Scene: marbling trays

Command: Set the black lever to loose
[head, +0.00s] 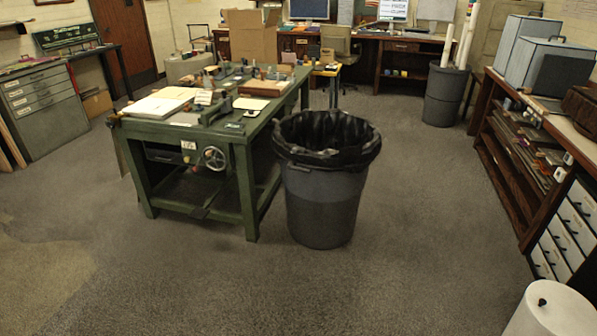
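I cannot make out a black lever for certain. A green workbench (243,150) stands left of centre, with a round handwheel (214,158) on its front. A white label (188,145) is on the front beside the wheel. Small dark parts near the wheel are too small to tell apart. A dark green-black device (216,111) sits on the bench top near its front edge. Neither of my grippers shows in the head view.
A grey bin (326,210) with a black liner stands close against the bench's right side. Open carpet (420,230) lies in front and to the right. Wooden shelves (508,186) line the right wall. A white rounded object (550,312) is at bottom right.

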